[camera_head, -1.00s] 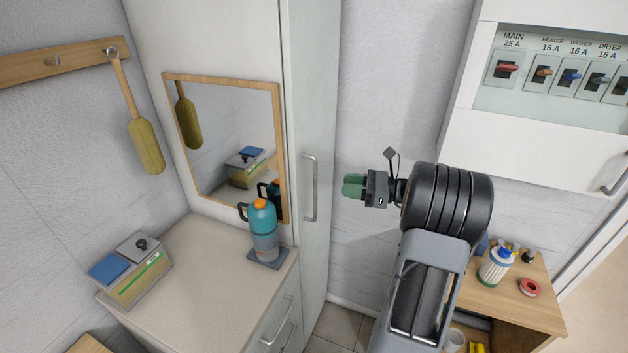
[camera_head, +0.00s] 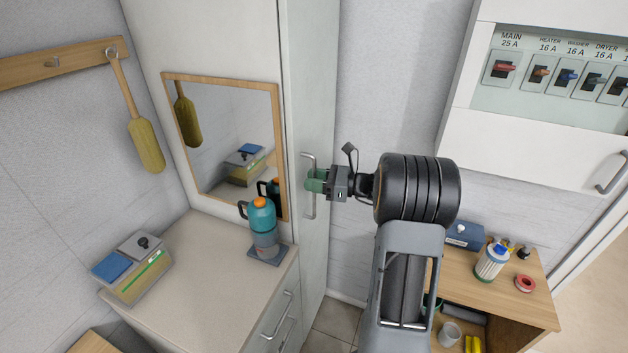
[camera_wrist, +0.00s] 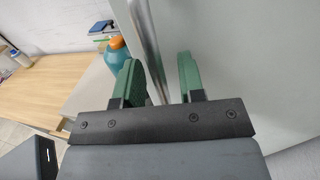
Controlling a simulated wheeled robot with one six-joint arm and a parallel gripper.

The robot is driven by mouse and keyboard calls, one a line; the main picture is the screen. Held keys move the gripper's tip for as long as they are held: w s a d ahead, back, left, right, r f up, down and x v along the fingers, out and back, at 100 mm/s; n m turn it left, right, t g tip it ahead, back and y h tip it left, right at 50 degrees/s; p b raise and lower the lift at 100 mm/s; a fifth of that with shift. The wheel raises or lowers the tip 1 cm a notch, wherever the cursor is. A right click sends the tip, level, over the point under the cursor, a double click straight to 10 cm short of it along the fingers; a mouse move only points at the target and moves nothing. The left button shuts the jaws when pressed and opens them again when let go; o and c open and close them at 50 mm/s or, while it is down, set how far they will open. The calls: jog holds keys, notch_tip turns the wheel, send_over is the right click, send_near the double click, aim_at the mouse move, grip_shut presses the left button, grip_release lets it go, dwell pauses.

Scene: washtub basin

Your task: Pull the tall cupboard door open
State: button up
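The tall cupboard door (camera_head: 316,250) is pale grey-white and looks shut, with a vertical metal bar handle (camera_head: 304,202). The door (camera_wrist: 240,50) and handle (camera_wrist: 150,42) also show in the wrist view. My gripper (camera_head: 312,181) is at the middle of the handle, its green fingers overlapping it in the head view. In the wrist view the gripper (camera_wrist: 160,82) is open, with a clear gap between its fingers. The handle runs down toward that gap, closer to the left finger. I cannot tell whether either finger touches it.
A low counter (camera_head: 200,250) stands left of the cupboard, with a teal jug (camera_head: 262,222) near its right edge and a scale-like box (camera_head: 132,268). A breaker cabinet (camera_head: 540,140) hangs at right above a wooden shelf unit (camera_head: 520,308).

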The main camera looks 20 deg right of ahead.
grip_shut()
dwell(0.5)
